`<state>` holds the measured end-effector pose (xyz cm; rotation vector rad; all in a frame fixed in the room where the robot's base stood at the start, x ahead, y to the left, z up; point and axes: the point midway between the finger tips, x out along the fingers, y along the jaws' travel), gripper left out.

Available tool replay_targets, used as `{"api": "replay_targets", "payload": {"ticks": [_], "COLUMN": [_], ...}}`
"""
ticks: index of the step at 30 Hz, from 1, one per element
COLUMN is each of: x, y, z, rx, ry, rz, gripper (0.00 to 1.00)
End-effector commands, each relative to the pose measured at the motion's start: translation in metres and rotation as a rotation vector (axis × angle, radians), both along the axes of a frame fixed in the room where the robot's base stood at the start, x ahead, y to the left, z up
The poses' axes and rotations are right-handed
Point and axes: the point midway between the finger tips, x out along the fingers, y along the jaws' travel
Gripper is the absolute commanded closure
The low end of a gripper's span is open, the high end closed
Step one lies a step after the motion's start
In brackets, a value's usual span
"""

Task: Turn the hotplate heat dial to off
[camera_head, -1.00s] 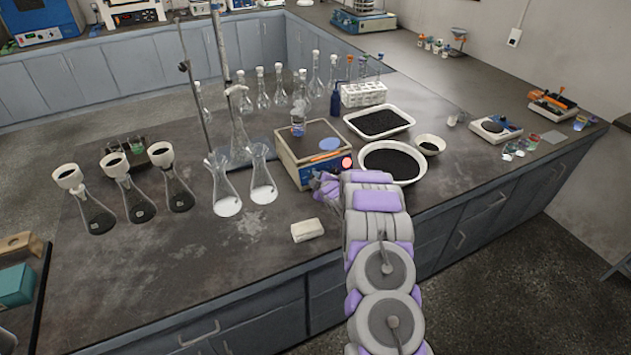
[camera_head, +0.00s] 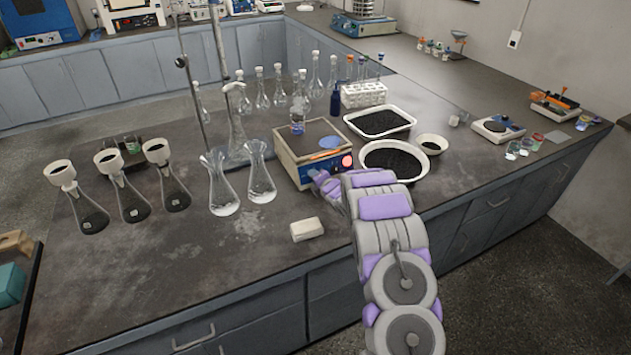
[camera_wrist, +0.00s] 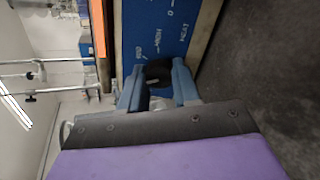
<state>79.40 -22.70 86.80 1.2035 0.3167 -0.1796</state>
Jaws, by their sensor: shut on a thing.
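The hotplate (camera_head: 290,160) stands on the bench in the head view, with a blue front panel and a lit red light at its right end. In the wrist view its blue panel (camera_wrist: 150,20) appears turned sideways, with white lettering that includes "HEAT". The black heat dial (camera_wrist: 158,72) sits on that panel between my gripper's fingers. My gripper (camera_wrist: 158,92) has its blue fingers closed on the sides of the dial. In the head view my gripper (camera_head: 322,183) is at the hotplate's front and hides the dial there. The dial's exact setting cannot be told.
A small beaker (camera_head: 297,127) stands on the hotplate. Right of it are a round dish of black grains (camera_head: 420,160) and a white tray (camera_head: 408,118). A pale block (camera_head: 307,229) lies on the bench in front.

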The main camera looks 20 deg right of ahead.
Motion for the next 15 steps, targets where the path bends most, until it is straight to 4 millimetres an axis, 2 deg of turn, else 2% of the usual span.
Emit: {"api": "replay_targets", "payload": {"ticks": [1,15], "x": [-0.002,-0.0033], "y": [0.0002,-0.0005], "z": [-0.0048,-0.0081], "rx": [-0.039,-0.443], "ry": [0.008,0.001], "rz": [0.017,0.18], "gripper": [0.99,0.99]}}
